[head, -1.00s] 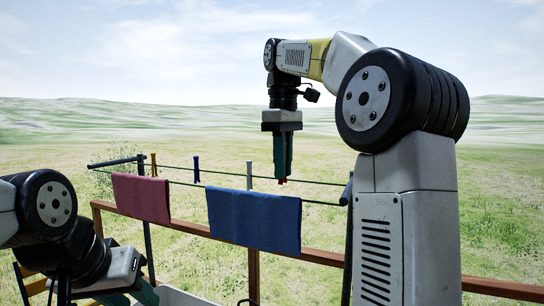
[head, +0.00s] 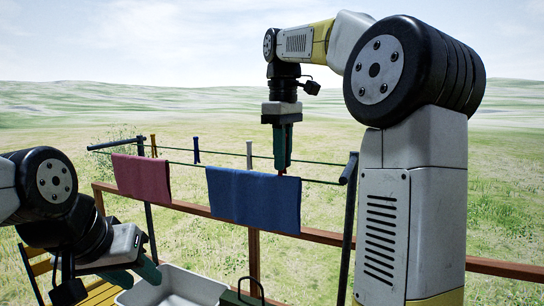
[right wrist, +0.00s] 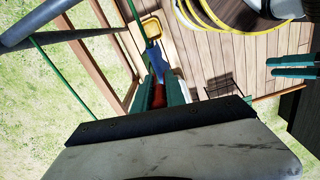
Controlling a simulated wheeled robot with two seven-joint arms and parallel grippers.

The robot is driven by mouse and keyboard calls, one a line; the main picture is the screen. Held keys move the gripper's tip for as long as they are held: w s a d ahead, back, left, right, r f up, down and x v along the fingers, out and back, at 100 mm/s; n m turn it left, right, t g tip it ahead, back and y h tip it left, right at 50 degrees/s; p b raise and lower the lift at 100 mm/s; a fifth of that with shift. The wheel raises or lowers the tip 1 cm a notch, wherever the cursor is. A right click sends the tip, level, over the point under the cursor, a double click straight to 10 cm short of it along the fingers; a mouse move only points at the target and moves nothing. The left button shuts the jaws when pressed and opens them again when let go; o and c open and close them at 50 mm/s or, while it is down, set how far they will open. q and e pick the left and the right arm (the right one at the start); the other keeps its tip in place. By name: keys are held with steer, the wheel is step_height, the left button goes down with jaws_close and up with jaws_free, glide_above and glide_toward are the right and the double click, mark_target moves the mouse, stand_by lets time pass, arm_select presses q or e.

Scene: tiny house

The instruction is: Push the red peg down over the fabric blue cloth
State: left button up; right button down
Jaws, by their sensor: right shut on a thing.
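The blue cloth (head: 250,202) hangs folded over the front green line of the drying rack. My right gripper (head: 282,168) points straight down above the cloth's right end and is shut on the red peg (right wrist: 159,96). In the head view only a small red tip shows below the fingers, at the cloth's top edge; I cannot tell whether it touches. In the right wrist view a strip of the blue cloth (right wrist: 156,62) shows just beyond the peg. My left gripper (head: 134,276) is open and empty at the lower left, away from the rack.
A dark red cloth (head: 142,178) hangs to the left on the same line. Orange, blue and grey pegs (head: 196,150) stand on the rear line. A wooden railing (head: 330,242) runs behind the rack. A pale basin (head: 180,287) and a yellow slatted chair (head: 100,293) are below.

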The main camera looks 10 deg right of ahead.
mark_target(282, 177)
steer(key=shift+f, duration=2.5)
steer(key=c, duration=1.3)
jaws_free()
step_height(282, 177, up, 8)
steer(key=shift+f, duration=0.1)
